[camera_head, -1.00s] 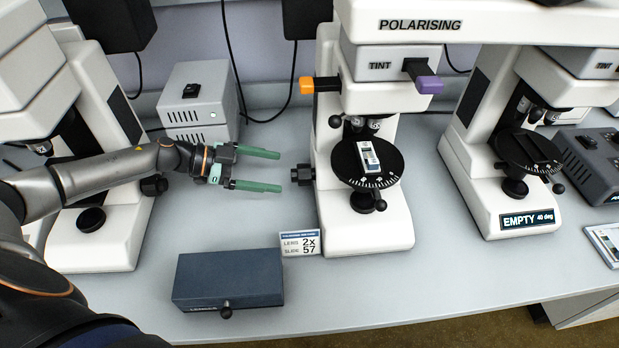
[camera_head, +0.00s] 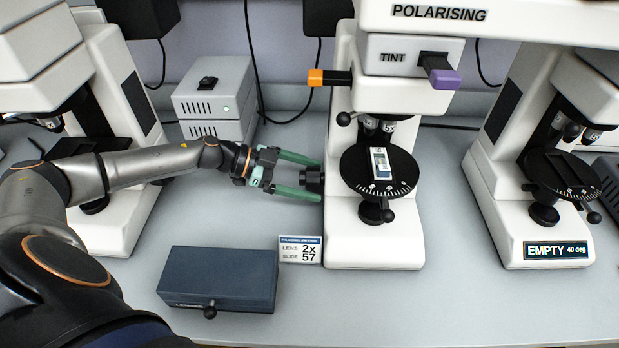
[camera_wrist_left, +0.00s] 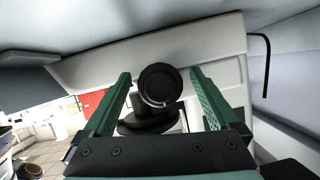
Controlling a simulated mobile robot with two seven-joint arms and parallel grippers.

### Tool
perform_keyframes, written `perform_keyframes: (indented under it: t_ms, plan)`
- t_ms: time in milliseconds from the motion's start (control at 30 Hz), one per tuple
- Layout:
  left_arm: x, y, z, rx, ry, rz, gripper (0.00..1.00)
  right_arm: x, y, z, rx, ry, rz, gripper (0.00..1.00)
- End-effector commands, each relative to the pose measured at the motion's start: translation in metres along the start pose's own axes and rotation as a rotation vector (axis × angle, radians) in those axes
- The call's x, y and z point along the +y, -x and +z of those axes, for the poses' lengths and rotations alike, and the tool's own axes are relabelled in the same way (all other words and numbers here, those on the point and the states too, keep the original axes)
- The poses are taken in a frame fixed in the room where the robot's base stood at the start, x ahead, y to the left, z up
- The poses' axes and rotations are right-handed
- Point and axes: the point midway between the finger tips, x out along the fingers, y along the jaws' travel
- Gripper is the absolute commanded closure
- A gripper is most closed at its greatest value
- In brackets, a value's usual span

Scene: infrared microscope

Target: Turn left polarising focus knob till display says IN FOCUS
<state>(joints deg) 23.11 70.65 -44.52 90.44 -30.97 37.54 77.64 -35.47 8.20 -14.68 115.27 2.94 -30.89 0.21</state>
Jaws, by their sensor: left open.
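The polarising microscope (camera_head: 375,235) stands in the middle of the head view, with a slide (camera_head: 381,162) on its round stage (camera_head: 400,180). Its black left focus knob (camera_head: 313,179) sticks out from the left side of the stand. My left gripper (camera_head: 312,179) is open, its green fingers on either side of the knob. In the left wrist view the round knob (camera_wrist_left: 160,88) shows between the two open fingers, with a gap on each side. No display reading IN FOCUS shows. My right gripper is not in view.
A blue-grey box (camera_head: 220,278) and a card (camera_head: 300,249) reading lens 2x, slide 57 are in front. A grey power unit (camera_head: 214,95) stands behind my gripper. Another microscope (camera_head: 520,225), labelled EMPTY 40 deg, stands to the right.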

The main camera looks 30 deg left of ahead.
Motion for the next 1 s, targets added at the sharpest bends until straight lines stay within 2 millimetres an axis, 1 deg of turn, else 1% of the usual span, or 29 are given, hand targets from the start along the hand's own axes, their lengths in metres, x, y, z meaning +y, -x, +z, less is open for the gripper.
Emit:
perform_keyframes:
  t_ms: [33, 67, 800, 1000]
  plan:
    - [-0.0001, 0.0001, -0.0002, 0.000, 0.000, 0.000, 0.06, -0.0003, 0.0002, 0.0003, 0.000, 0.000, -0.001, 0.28]
    - [-0.0001, 0.0001, -0.0002, 0.000, -0.001, 0.000, 0.09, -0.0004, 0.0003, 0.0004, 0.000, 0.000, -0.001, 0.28]
    - [0.0003, 0.0000, 0.0000, 0.000, 0.000, 0.001, 0.91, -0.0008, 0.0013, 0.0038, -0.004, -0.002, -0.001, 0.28]
    - [0.0006, 0.0001, -0.0002, 0.000, -0.013, -0.003, 0.91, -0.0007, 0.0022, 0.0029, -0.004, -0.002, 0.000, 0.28]
